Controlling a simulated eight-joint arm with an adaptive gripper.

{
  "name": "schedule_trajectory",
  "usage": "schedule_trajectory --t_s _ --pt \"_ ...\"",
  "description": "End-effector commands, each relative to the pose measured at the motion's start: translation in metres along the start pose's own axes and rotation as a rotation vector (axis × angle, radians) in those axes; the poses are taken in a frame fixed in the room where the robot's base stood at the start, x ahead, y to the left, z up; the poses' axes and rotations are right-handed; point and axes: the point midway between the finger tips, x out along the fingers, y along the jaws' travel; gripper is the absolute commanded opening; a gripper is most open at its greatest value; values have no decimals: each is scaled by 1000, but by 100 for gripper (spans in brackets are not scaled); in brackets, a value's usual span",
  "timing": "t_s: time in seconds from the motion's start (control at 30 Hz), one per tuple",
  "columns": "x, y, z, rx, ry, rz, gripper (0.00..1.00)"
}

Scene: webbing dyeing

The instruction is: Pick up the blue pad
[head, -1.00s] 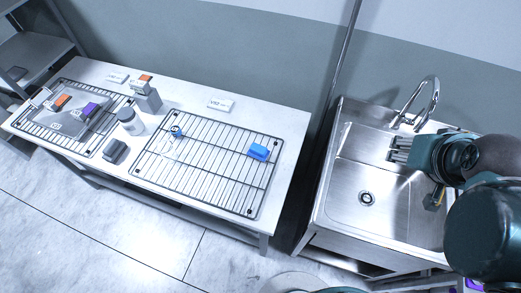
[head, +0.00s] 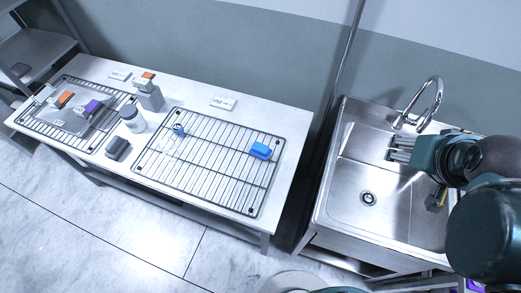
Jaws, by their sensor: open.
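The blue pad (head: 260,150) is a small bright blue block lying on the right part of the right wire rack (head: 207,190) on the white table. A smaller blue item (head: 179,130) sits at the rack's upper left, beside something clear that is hard to make out. My gripper (head: 397,148) is over the sink at the right, its grey fingers pointing left. It is open, with nothing seen between the fingers. It is well to the right of the blue pad and apart from it.
The steel sink (head: 345,205) with a curved faucet (head: 438,95) lies right of the table, across a dark gap. Left on the table are a jar (head: 132,120), a dark block (head: 117,148), a grey stand (head: 150,97) and a tray (head: 62,120) with orange and purple pads.

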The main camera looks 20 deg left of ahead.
Motion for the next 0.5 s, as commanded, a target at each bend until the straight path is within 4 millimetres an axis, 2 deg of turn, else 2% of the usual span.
schedule_trajectory --t_s 0.27,0.5 --pt "5 -8 -6 46 -16 -11 52" --pt "20 -30 -17 167 -62 -32 52"
